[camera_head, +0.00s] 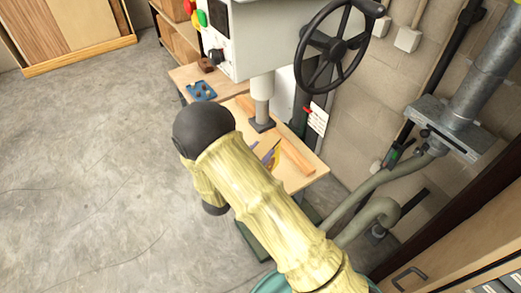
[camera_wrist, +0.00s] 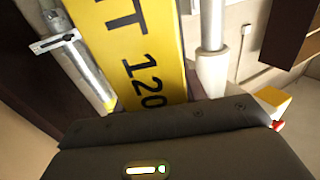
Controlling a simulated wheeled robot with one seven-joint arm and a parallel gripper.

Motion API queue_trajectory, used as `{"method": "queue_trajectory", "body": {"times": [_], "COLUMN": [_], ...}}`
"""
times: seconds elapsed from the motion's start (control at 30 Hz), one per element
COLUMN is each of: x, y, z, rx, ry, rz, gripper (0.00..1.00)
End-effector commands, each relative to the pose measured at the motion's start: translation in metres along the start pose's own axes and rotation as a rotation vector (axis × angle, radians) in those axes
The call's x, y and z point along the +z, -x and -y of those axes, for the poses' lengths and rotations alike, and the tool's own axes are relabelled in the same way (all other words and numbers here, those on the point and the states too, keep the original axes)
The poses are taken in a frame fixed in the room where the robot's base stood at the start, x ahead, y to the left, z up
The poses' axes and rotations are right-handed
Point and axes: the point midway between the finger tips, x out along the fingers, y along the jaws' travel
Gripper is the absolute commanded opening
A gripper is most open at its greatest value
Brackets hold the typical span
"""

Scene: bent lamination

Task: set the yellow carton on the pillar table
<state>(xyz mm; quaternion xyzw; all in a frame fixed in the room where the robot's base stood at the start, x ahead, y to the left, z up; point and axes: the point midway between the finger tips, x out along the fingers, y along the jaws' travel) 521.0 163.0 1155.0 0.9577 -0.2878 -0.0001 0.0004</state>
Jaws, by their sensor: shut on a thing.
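A yellow carton (camera_wrist: 135,45) with large black lettering ending in 120 fills the upper middle of the wrist view. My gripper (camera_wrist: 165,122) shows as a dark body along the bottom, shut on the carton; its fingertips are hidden. In the head view my arm blocks the line of sight, and neither gripper nor carton shows. A similar plate (camera_wrist: 56,42) shows at the upper left of the wrist view, apart from the carton.
Thick hoses (camera_head: 374,200) run below the pillar. A drawer cabinet (camera_head: 450,262) is at lower right. Concrete floor (camera_head: 80,180) is clear at left.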

Motion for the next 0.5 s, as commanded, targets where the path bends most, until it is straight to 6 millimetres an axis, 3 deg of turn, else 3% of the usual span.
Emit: {"method": "queue_trajectory", "body": {"times": [0.2,0.5], "x": [0.024,0.037], "y": [0.0,0.0], "z": [0.0,0.0], "rx": [0.0,0.0], "ry": [-0.002,-0.002], "rz": [-0.001,-0.001], "gripper": [0.0,0.0]}}
